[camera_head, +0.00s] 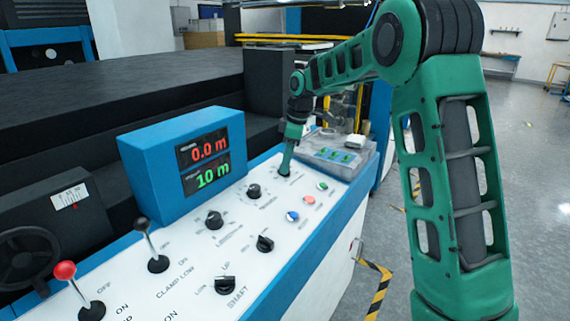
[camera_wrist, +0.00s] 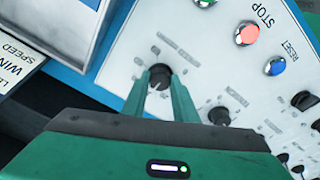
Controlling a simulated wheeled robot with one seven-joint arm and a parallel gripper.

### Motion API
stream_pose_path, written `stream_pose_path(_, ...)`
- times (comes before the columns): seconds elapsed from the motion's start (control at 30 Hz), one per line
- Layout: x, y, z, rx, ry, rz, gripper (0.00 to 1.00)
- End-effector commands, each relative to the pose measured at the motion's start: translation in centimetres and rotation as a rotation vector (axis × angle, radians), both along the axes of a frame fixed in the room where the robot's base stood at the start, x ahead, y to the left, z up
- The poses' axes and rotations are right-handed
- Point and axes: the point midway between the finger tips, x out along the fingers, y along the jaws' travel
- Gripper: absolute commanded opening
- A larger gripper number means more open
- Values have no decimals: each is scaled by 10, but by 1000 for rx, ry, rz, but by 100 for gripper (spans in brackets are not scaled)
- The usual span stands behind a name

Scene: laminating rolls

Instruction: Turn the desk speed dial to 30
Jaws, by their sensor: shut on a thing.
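My gripper (camera_head: 286,166) reaches down to the far end of the white sloping control desk (camera_head: 335,222). In the wrist view my gripper (camera_wrist: 163,82) has its two green fingers on either side of a black dial (camera_wrist: 158,77), shut on it. The dial has a light pointer mark on its top. Printing lies around it, but its label and scale numbers are too small to read. In the head view this dial is mostly hidden by the fingers.
More black knobs (camera_head: 214,220) (camera_head: 254,191) sit nearer on the desk. Green, red and blue buttons (camera_head: 309,199) lie to the right. A blue display box (camera_head: 160,167) reads 0.0 m and 10 m. Two levers (camera_head: 145,228) (camera_head: 66,272) stand at the near left.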

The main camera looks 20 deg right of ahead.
Motion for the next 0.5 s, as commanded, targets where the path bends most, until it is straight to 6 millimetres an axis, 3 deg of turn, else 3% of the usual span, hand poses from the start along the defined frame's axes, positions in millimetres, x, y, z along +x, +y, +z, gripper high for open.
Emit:
stream_pose_path(0.17, 5, -3, 5, -1, -15, -10, 4)
stream_pose_path(0.2, 4, -3, 4, -1, -15, -10, 36)
stream_pose_path(0.23, 4, -3, 4, -1, -14, -10, 43)
stream_pose_path(0.5, 2, -2, 2, 0, -6, -5, 45)
